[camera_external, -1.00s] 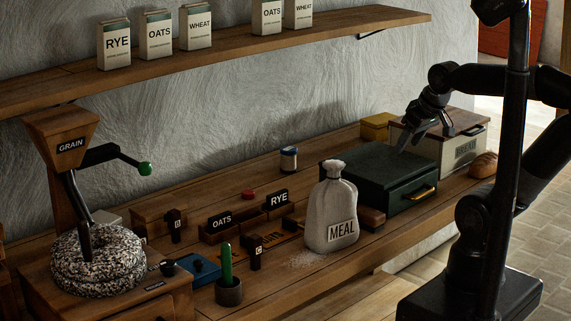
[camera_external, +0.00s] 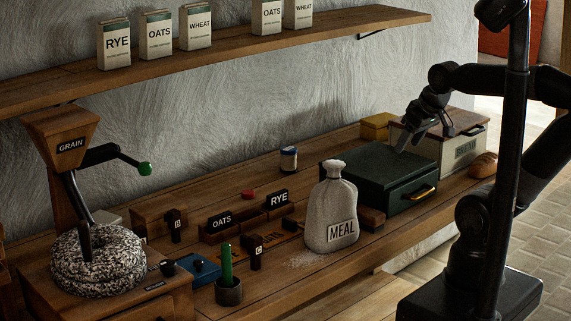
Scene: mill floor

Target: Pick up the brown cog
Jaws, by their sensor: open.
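I cannot make out a brown cog anywhere in this view. My gripper (camera_external: 409,143) is at the right, open with its fingers pointing down and nothing seen between them. It appears over or just behind the dark green box (camera_external: 375,165) with a brass-handled drawer, beside the cream bread box (camera_external: 464,149). I cannot tell its exact height above them. A reddish-brown block (camera_external: 372,219) lies in front of the green box, partly hidden by the meal sack (camera_external: 330,210); no teeth show on it.
A grain mill (camera_external: 97,262) with a green-knobbed crank stands at the left. Labelled wooden bins (camera_external: 222,232), small dark posts and a cup (camera_external: 229,292) with a green stick crowd the bench's middle. A loaf (camera_external: 484,165) lies at the right end. A shelf (camera_external: 250,48) runs above.

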